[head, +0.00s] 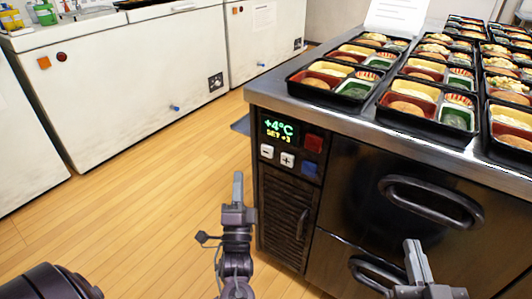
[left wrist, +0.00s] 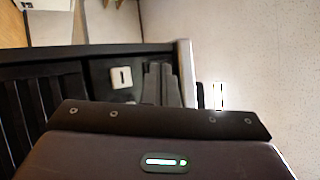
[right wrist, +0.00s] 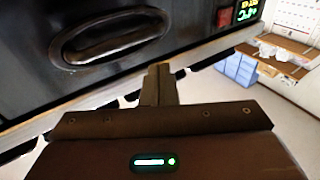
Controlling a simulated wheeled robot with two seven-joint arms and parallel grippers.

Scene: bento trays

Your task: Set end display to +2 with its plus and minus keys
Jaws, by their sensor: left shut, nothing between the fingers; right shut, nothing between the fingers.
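The end display (head: 278,132) is on the dark front of the steel counter and reads +4°C in green with SET +3 in yellow below. It also shows in the right wrist view (right wrist: 247,9). The white minus key (head: 266,151) and white plus key (head: 287,160) sit under it. A white key (left wrist: 122,77) with a dark bar shows left of the fingers in the left wrist view. My left gripper (head: 238,178) is shut and empty, left of and below the keys in the head view. My right gripper (head: 411,245) is shut and empty before the drawers.
A red square (head: 313,143) and a blue square (head: 309,168) lie right of the display and keys. Drawer handles (head: 432,203) stick out at the right. Bento trays (head: 337,96) cover the counter top. White chest freezers (head: 130,90) stand behind open wooden floor (head: 150,190).

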